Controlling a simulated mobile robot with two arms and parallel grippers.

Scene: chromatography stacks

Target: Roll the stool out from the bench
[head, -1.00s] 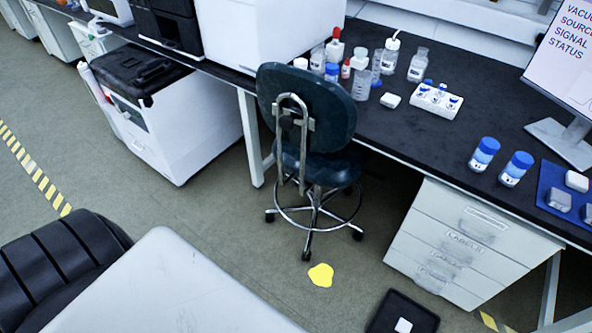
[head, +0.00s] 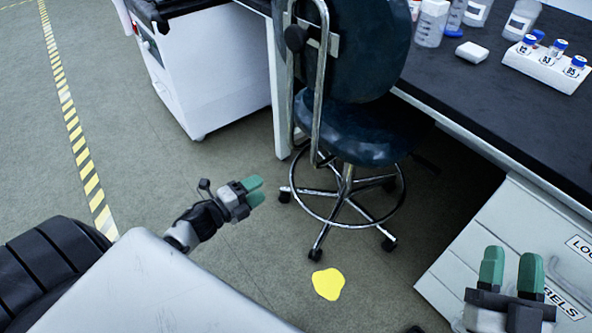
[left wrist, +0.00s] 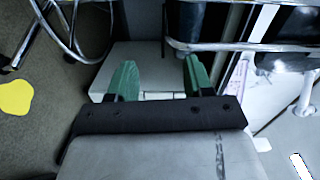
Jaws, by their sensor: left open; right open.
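The stool (head: 365,130) has a dark seat, a dark backrest and a chrome frame with a foot ring and wheeled base. It stands on the floor at the bench (head: 475,110), its seat near the bench's front edge. My left gripper (head: 258,190) is open and empty, left of the stool's base and apart from it. My right gripper (head: 512,255) is open in front of the drawer unit, right of the stool. In the left wrist view, the green fingers (left wrist: 160,74) are spread with nothing held, and chrome tubing (left wrist: 68,28) shows at upper left.
A yellow patch (head: 328,284) lies on the floor in front of the stool. A white drawer unit (head: 475,235) stands to its right, a white cabinet (head: 215,75) to its left. Vials in a white rack (head: 545,70) stand on the bench. Floor left of the stool is clear.

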